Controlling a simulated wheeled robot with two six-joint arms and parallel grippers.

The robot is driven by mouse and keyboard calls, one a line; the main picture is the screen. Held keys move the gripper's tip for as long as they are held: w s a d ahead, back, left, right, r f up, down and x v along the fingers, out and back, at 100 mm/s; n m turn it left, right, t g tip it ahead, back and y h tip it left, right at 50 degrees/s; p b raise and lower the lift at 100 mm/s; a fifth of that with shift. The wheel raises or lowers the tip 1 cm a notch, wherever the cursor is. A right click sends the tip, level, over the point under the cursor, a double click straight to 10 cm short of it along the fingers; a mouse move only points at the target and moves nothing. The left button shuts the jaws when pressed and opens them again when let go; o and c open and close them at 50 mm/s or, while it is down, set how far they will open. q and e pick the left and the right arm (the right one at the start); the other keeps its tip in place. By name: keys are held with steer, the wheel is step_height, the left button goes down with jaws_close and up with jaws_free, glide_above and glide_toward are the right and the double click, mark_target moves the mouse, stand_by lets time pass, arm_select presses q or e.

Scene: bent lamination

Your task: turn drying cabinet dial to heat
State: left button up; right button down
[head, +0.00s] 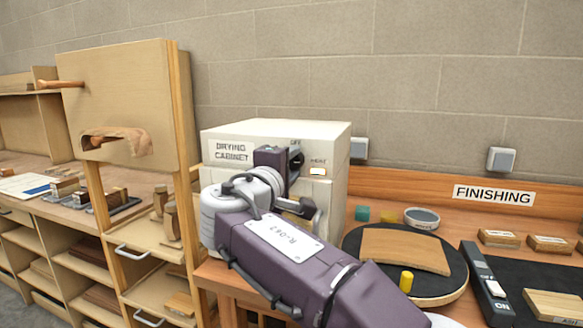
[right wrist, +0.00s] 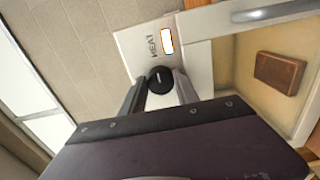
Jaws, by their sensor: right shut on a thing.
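The drying cabinet (head: 327,140) is a cream box with a "DRYING CABINET" label, standing against the wall. Its black dial (head: 297,162) sits on the front between the small words OFF and HEAT. My right gripper (head: 284,160) reaches the dial from the front and covers part of it. In the right wrist view, the round black dial (right wrist: 160,80) sits between the fingers of my right gripper (right wrist: 155,88), which are shut on it. A bright orange-edged lamp (right wrist: 167,40) is beside the word HEAT. The dial's exact pointing is hard to read. My left gripper is not in view.
My right arm hides much of the cabinet front. To its right are a round turntable (head: 452,297) with a curved wooden panel (head: 405,249), a grey bowl (head: 422,217) and a FINISHING sign (head: 493,195). A tall wooden board (head: 118,100) stands left of the cabinet.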

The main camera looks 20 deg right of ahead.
steer(key=c, duration=0.9)
jaws_free()
